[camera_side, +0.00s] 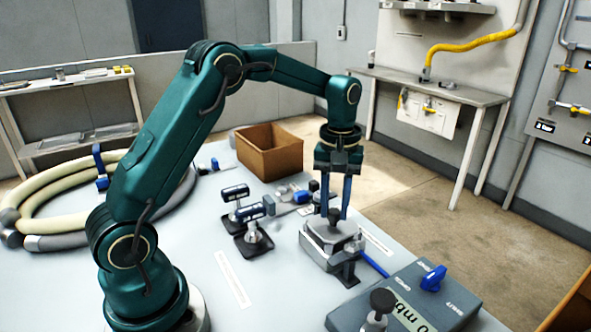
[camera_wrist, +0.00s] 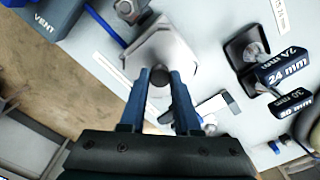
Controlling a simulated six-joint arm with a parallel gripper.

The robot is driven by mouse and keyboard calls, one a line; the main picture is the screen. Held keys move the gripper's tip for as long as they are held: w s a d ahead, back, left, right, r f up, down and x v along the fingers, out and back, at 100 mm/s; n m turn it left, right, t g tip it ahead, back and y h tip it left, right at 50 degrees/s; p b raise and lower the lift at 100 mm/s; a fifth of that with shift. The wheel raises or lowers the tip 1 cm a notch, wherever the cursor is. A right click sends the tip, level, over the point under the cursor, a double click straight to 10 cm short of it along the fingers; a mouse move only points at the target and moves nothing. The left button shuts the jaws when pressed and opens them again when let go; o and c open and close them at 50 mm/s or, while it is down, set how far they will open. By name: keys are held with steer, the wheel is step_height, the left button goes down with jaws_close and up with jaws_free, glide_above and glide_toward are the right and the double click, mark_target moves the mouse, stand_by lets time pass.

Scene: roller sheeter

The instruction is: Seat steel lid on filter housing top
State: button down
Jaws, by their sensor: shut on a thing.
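The steel lid (camera_side: 346,230) is a pale metal plate with a dark round knob (camera_wrist: 159,76). My gripper (camera_side: 335,214) points straight down and its blue fingers are shut on the knob. In the wrist view, my gripper (camera_wrist: 159,78) has one fingertip on each side of the knob, and the lid (camera_wrist: 160,48) spreads out beyond it. The filter housing (camera_side: 318,250) is a grey block on the table directly under the lid. The lid lies over the housing top. I cannot tell whether it rests fully flat, as the seam is small and partly hidden.
A grey box with a blue knob (camera_side: 433,278) stands at the front right. A blue handle (camera_side: 372,263) lies beside the housing. Two labelled sockets on stands (camera_side: 254,240) are left of it. A brown open bin (camera_side: 270,152) is behind. The table's left front is mostly clear.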

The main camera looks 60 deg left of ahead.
steer(key=shift+c, duration=0.7)
jaws_free()
steer(key=shift+r, duration=0.1)
steer(key=shift+r, duration=3.4)
